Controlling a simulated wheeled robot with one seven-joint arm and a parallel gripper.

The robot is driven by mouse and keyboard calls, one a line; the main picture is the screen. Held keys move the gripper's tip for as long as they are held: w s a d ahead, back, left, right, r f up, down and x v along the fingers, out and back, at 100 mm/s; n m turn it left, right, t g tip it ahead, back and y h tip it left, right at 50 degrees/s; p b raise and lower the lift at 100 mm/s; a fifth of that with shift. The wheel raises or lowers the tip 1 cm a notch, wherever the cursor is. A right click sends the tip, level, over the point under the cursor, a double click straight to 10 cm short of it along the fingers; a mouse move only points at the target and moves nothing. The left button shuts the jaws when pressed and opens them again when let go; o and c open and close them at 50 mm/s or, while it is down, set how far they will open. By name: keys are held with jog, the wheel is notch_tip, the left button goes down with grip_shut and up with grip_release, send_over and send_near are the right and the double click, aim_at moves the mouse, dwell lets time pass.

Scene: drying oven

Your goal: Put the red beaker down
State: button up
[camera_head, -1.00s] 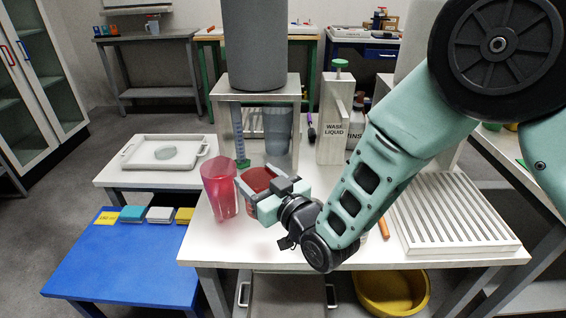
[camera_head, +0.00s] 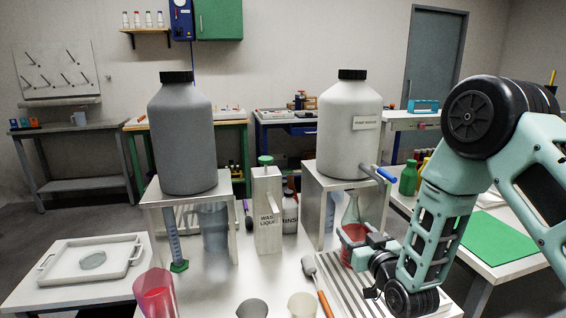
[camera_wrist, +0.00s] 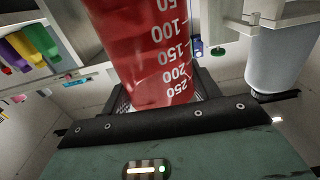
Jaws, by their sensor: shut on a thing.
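My gripper (camera_head: 362,240) is shut on the red beaker (camera_head: 354,257). The beaker is at the right of the white table, at the far end of the slatted rack (camera_head: 353,300). I cannot tell whether its base touches the slats. In the wrist view the red beaker (camera_wrist: 150,50) fills the space between the jaws, with white graduation marks from 50 to 250 showing.
An orange-handled tool (camera_head: 324,300) lies left of the rack. A wash liquid box (camera_head: 268,210) stands mid-table. A green mat (camera_head: 510,238) lies right.

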jog(key=d+b, duration=1.1)
jog(key=shift+s+d+f+h+b, duration=0.25)
jog(key=shift+f+h+b, duration=0.1)
jog(key=shift+f, duration=0.1)
notch_tip(320, 180, down, 10)
jog(key=shift+r+b, duration=0.25)
jog(key=shift+b, duration=0.25)
jog(key=shift+f, duration=0.1)
jog(key=shift+f+b, duration=0.15)
jog(key=shift+b, duration=0.15)
jog(key=o, duration=0.9)
jog(key=shift+o, duration=0.2)
jog(key=shift+r, duration=0.2)
